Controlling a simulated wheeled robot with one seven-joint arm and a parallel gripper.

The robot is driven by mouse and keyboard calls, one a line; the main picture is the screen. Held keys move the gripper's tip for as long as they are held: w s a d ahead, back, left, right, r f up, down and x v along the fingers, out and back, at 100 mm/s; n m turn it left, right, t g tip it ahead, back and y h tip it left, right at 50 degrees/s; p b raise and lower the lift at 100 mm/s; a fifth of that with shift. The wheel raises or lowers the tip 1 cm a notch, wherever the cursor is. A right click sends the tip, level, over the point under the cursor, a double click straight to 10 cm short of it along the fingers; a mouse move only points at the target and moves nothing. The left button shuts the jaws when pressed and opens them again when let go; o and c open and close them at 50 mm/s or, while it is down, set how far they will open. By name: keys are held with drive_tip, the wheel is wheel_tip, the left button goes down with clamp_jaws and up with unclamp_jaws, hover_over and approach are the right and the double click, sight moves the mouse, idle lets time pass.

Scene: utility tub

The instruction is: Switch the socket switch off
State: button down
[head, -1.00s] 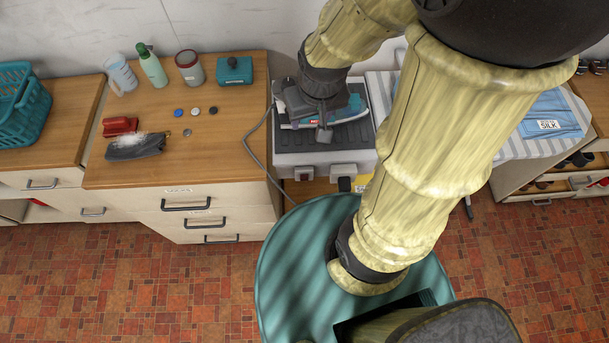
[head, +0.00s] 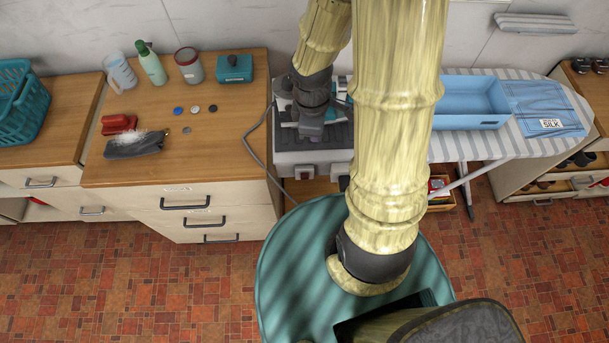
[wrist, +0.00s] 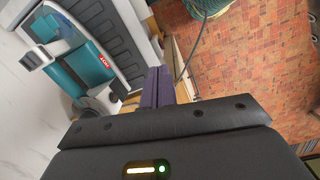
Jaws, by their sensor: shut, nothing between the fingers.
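A grey box-like unit (head: 287,160) stands between the wooden counter and the ironing board. In the wrist view my gripper's fingers (wrist: 159,86) are together and empty. The switch does not show clearly there.
A teal iron with a red HOT label (wrist: 104,62) lies on the unit close to my gripper. A grey cord (head: 254,150) hangs at the unit's left. A blue tray (head: 468,121) sits on the striped ironing board. A small bin (head: 440,203) stands below.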

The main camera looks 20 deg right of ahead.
wheel_tip(320, 180, down, 7)
drive_tip(key=n+g, duration=0.1)
drive_tip(key=n, duration=0.8)
drive_tip(key=n+g+y+b, duration=0.1)
drive_tip(key=n+b, duration=0.1)
drive_tip(key=n, duration=0.8)
hover_over(304, 175)
drive_tip(key=s, duration=0.3)
wheel_tip(304, 175, down, 8)
drive_tip(key=shift+w+a+f+n, duration=0.25)
drive_tip(key=shift+a+n, duration=0.1)
drive_tip(key=shift+n, duration=0.35)
wheel_tip(304, 175, down, 10)
drive_tip(key=s+b, duration=0.2)
drive_tip(key=b, duration=0.3)
drive_tip(key=w+p, duration=0.3)
drive_tip(key=p, duration=0.1)
drive_tip(key=shift+w+d+r, duration=0.3)
drive_tip(key=shift+r, duration=0.1)
drive_tip(key=shift+w+a, duration=0.1)
